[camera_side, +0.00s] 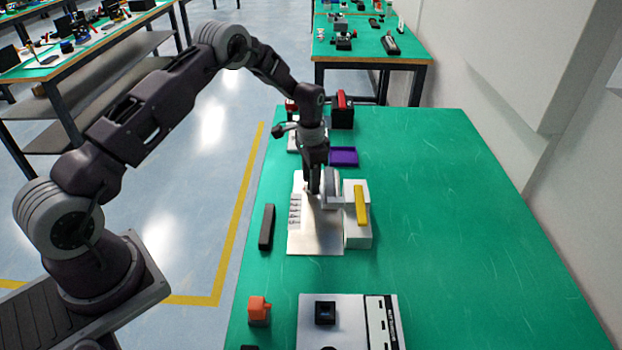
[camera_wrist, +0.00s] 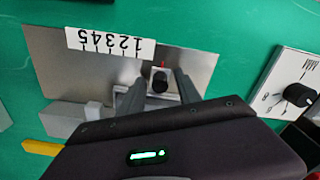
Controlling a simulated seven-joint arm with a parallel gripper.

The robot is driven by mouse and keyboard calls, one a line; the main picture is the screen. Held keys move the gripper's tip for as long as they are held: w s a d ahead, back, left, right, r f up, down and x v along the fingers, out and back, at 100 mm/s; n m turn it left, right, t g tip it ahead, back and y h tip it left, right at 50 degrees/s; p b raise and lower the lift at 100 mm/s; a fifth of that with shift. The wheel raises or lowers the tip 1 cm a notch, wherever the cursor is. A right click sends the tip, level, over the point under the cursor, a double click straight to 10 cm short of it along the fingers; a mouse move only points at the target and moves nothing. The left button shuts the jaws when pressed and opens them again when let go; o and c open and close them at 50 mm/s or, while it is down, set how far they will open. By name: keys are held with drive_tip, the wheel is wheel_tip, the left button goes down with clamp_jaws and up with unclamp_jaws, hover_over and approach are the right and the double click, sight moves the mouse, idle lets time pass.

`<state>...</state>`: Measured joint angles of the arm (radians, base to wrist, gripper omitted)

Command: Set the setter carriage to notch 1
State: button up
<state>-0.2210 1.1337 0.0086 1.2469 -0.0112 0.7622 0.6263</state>
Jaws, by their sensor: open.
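The setter is a bare metal plate (camera_wrist: 50,75) with a white number strip (camera_wrist: 108,43), whose digits look upside down in the wrist view. In the side view my gripper (camera_side: 314,190) is low over the metal plate (camera_side: 315,242) and hides the carriage.
A pale block with a yellow bar (camera_side: 361,205) stands close right of the gripper. A purple tray (camera_side: 343,156) is behind, a dark bar (camera_side: 267,227) left. An orange block (camera_side: 259,310) and a white panel (camera_side: 345,335) are in front. The table's right side is clear.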

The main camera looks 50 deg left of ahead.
clamp_jaws()
idle(1.4)
